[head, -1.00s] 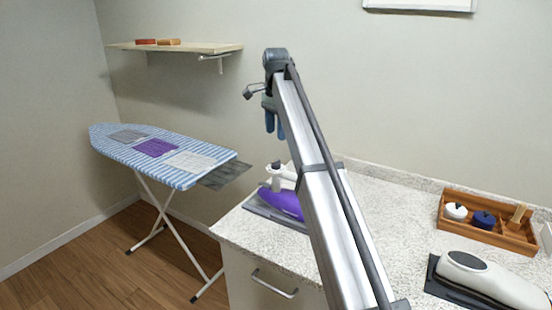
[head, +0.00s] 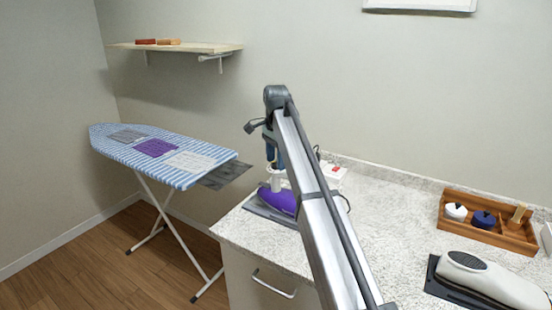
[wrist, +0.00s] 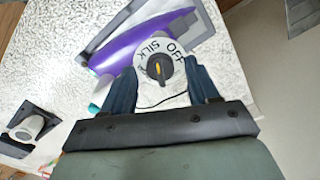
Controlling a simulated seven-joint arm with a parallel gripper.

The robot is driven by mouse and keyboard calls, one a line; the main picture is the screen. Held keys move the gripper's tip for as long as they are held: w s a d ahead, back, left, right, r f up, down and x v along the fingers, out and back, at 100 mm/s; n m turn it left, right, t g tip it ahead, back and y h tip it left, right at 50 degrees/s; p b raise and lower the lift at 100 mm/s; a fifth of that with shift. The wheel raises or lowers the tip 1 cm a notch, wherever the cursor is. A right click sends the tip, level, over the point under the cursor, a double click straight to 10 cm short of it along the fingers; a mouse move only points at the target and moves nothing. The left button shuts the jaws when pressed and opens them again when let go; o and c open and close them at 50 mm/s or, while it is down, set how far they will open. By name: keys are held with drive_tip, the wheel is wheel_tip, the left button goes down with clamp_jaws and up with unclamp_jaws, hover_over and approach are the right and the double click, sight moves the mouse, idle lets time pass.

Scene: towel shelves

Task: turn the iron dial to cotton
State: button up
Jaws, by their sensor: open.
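The purple iron (head: 283,200) sits on a grey rest at the left end of the counter, partly behind my arm. It also shows in the wrist view (wrist: 118,50), with its round white dial (wrist: 182,48) marked OFF and SILK. The dial's dark knob (wrist: 159,69) carries a yellow pointer line; a cotton mark is not in sight. My gripper (wrist: 160,72) is open, its two blue fingers on either side of the knob in the picture. I cannot tell whether they touch it. In the head view my gripper (head: 272,163) is just above the iron.
A second, white iron (head: 490,280) lies on a dark rest at the counter's front right. A wooden tray (head: 512,240) with small items stands behind it. A striped ironing board (head: 222,155) stands left of the counter. The middle of the counter is clear.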

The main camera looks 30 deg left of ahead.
drive_tip(key=c, duration=1.1)
drive_tip(key=shift+o, duration=0.2)
